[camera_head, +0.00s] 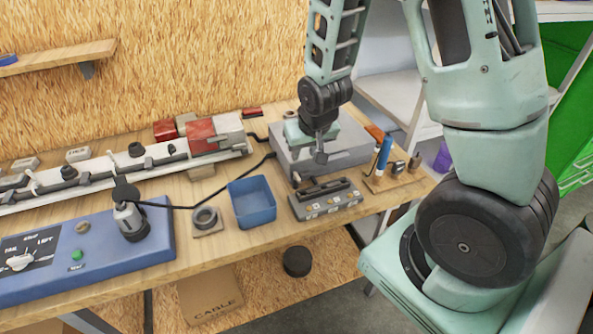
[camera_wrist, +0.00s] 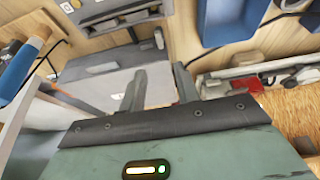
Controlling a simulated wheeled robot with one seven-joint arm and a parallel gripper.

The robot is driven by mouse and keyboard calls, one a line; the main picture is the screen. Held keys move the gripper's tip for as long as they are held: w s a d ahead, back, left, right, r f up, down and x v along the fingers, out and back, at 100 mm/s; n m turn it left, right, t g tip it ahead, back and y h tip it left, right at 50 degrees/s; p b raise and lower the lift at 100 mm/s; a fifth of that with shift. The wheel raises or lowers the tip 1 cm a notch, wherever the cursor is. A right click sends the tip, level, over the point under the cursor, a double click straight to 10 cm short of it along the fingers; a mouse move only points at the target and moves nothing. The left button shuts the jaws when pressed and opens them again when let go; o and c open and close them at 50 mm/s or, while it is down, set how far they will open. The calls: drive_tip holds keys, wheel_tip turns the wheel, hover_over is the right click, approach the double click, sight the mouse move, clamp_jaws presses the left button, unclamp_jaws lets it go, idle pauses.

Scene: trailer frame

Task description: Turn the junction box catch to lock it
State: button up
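The grey junction box (camera_head: 352,158) stands on the workbench, right of the middle in the head view. Its pale lid (camera_wrist: 98,88) also shows in the wrist view. A small light-grey piece at the box's front left edge (camera_head: 296,178) looks like the catch; it seems to show in the wrist view (camera_wrist: 158,38) beyond my fingertips. Its exact turn is too small to tell. My gripper (camera_head: 320,152) points down over the box's left part. In the wrist view its two fingers (camera_wrist: 160,72) stand apart with nothing between them. My wrist hides part of the lid.
A slotted grey block (camera_head: 326,198) sits in front of the box, and a blue bin (camera_head: 252,201) to its left. A wooden holder with a blue-handled tool (camera_head: 384,153) stands right. A black cable (camera_head: 215,202) runs to the box's left side.

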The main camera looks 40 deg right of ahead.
sight(297, 175)
drive_tip(key=p+x, duration=0.2)
drive_tip(key=x, duration=1)
clamp_jaws()
